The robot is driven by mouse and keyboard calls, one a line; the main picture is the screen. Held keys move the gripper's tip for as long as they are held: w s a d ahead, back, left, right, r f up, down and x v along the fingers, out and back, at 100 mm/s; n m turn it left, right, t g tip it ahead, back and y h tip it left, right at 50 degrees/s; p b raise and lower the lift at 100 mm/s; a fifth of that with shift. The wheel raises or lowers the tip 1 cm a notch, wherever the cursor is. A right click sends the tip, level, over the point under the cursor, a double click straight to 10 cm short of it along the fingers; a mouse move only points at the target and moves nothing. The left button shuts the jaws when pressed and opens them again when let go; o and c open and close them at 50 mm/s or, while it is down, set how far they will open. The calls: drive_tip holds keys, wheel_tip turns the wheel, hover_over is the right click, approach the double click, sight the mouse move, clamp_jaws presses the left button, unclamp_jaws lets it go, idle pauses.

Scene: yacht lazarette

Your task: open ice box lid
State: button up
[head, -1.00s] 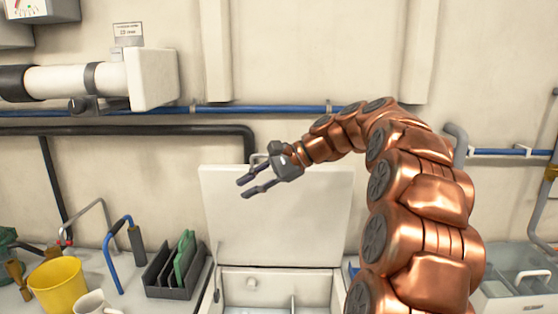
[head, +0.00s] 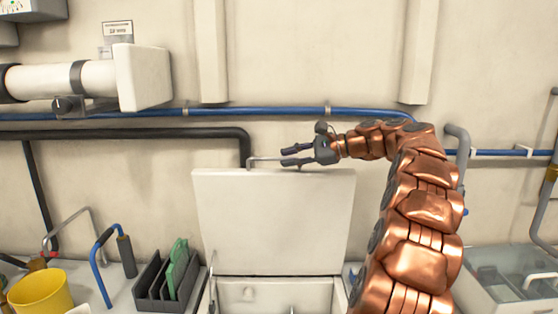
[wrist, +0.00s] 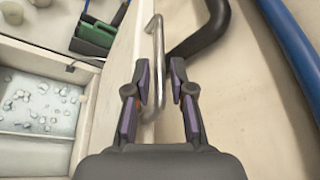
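The white ice box lid (head: 272,225) stands raised, close to upright, behind the open ice box (head: 275,287). A thin metal handle (head: 268,160) shows at the lid's top edge. My gripper (head: 290,155) is at that top edge, beside the handle's right part in the head view. In the wrist view the handle (wrist: 155,60) runs between my two spread fingers (wrist: 158,88), with space visible on both sides. The lid's edge (wrist: 112,75) passes close to the left finger. Pale ice lumps (wrist: 40,105) show inside the box.
A blue pipe (head: 220,111) and a dark pipe (head: 130,134) run along the wall behind the lid. A rack with green boards (head: 170,275) and a yellow bucket (head: 40,293) stand left. A clear-lidded container (head: 505,272) is at right.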

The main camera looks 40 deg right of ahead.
drive_tip(key=shift+x, duration=1.5)
clamp_jaws()
